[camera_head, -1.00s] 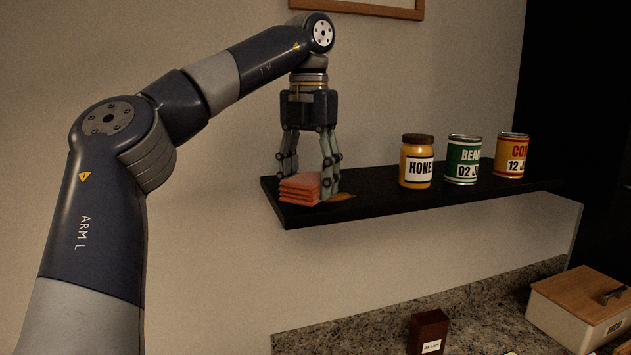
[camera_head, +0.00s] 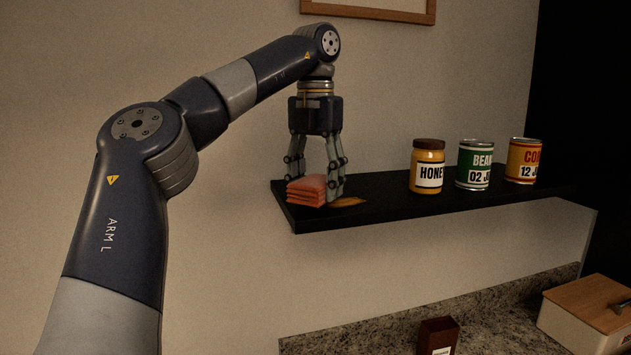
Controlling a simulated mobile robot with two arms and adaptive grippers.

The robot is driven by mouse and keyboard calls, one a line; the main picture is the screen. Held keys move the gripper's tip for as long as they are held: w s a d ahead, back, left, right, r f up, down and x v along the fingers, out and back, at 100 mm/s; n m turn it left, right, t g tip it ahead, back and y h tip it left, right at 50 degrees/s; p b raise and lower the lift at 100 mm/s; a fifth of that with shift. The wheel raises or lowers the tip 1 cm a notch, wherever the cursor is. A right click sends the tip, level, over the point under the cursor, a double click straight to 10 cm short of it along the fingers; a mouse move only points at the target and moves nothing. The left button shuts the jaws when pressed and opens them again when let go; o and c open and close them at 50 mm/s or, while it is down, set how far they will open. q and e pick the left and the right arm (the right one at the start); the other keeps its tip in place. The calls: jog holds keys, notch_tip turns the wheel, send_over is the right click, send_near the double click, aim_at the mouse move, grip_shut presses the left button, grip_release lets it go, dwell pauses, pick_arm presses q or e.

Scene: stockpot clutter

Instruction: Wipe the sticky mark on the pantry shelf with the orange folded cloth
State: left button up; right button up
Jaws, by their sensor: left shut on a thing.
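The orange folded cloth (camera_head: 305,191) is a small layered stack at the left end of the black pantry shelf (camera_head: 400,203). My left gripper (camera_head: 317,188) points down and is shut on the cloth, with its fingers around it. The cloth is low over the shelf and appears to touch it. The sticky mark (camera_head: 350,202) is a brown-orange smear on the shelf just right of the cloth and the right finger. Its left end is partly hidden. My right gripper is not in view.
A honey jar (camera_head: 427,167), a green can (camera_head: 474,164) and a yellow-red can (camera_head: 524,161) stand farther right on the shelf. Bare shelf lies between the mark and the jar. Below, a counter holds a brown box (camera_head: 437,335) and a wooden-lidded bin (camera_head: 590,304).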

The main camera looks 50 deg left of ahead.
pick_arm(q)
jog(key=shift+f+b, duration=0.6)
jog(key=shift+f, duration=0.2)
jog(key=shift+w+r, duration=0.1)
